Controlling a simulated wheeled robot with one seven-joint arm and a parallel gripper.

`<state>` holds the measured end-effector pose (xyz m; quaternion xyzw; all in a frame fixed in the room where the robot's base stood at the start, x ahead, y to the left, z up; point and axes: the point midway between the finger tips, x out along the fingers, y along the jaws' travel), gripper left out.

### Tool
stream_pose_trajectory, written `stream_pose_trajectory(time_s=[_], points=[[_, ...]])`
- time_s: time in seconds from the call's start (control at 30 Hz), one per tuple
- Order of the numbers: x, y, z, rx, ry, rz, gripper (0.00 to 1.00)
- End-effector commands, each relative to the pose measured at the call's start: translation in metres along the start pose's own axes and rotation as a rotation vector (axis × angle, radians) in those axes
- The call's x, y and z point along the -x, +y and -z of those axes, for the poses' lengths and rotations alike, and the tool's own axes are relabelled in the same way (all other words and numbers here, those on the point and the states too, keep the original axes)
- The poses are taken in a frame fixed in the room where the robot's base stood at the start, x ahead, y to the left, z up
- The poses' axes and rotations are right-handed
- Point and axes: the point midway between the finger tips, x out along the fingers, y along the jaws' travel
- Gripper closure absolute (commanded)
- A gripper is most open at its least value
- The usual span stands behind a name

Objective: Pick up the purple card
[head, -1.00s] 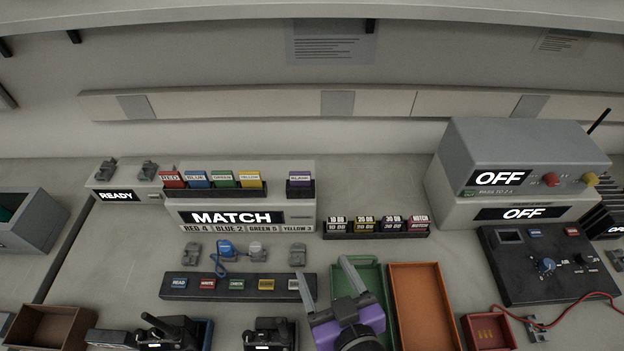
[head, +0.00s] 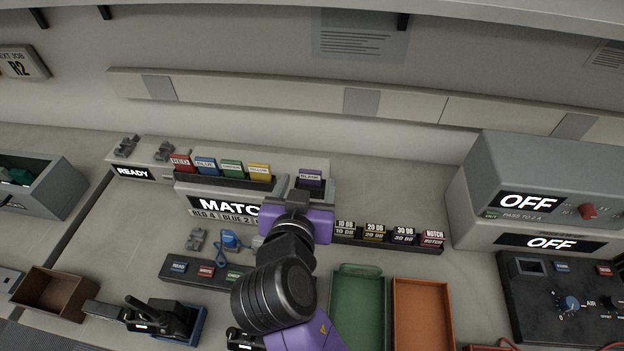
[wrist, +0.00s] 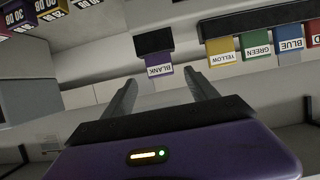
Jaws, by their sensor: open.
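The purple card (head: 310,175), labelled BLANK, stands upright in a small dark holder at the right end of the MATCH unit's top. It also shows in the wrist view (wrist: 159,67), upside down, beyond and between my fingers. My gripper (wrist: 157,92) is open and empty, its two grey fingers pointing toward the card with a gap still between them and it. In the head view my gripper (head: 300,188) is just in front of the card, and its purple body covers part of the MATCH display.
Red, blue, green and yellow cards (head: 232,168) stand in a dark rack left of the purple card. Several notch and DB blocks (head: 375,232) sit in a rack to the right. Green (head: 358,315) and orange (head: 422,315) trays lie in front. A grey OFF unit (head: 545,180) stands at right.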

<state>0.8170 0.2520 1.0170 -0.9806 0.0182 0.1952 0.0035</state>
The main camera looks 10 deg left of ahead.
Motion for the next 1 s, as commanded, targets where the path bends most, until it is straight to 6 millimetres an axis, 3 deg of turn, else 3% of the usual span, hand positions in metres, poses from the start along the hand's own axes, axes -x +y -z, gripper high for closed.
stream_pose_trajectory(time_s=[0.4,0.7,1.0], points=[[-0.051,0.0,0.0,0.001,-0.001,0.001,0.33],[-0.056,-0.001,-0.001,0.0,0.0,0.004,0.33],[-0.055,-0.001,-0.001,0.001,0.0,0.004,0.9]])
